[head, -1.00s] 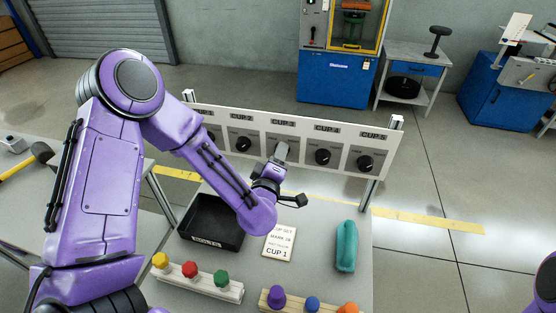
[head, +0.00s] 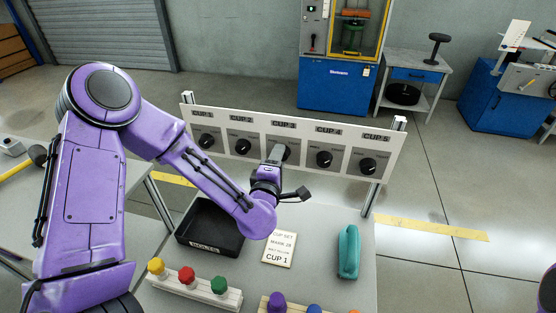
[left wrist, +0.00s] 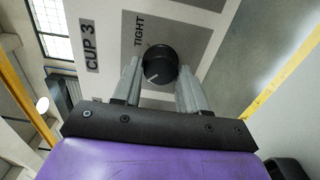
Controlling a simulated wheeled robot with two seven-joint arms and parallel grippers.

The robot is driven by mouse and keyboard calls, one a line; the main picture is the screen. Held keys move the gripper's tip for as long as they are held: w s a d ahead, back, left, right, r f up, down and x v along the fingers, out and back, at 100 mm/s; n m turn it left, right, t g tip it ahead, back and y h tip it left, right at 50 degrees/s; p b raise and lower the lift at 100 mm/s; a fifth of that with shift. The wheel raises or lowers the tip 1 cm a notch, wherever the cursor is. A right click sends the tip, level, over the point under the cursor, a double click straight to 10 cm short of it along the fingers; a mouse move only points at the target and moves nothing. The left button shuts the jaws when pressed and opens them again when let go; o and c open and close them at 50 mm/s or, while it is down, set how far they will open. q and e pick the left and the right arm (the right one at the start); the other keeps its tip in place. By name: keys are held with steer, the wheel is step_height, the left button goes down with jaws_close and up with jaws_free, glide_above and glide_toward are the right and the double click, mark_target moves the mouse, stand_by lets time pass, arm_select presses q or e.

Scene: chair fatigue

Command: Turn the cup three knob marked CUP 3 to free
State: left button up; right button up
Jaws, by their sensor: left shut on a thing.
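The white panel (head: 189,112) carries a row of dark knobs under labels CUP 1 to CUP 5. My left gripper (head: 279,152) is at the CUP 3 plate (head: 271,134) and hides its knob in the head view. In the left wrist view, the round black CUP 3 knob (left wrist: 160,60) sits between the two grey fingers of my left gripper (left wrist: 160,70), which are shut on its sides. No FREE mark is readable. My right gripper is out of view.
The CUP 2 knob (head: 243,146) and CUP 4 knob (head: 324,159) flank my gripper.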

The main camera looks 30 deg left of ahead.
arm_select(q)
steer(key=o, duration=1)
steer(key=p+v, duration=0.5)
steer(key=v, duration=0.5)
steer(key=shift+s, duration=0.3)
steer(key=shift+r, duration=0.1)
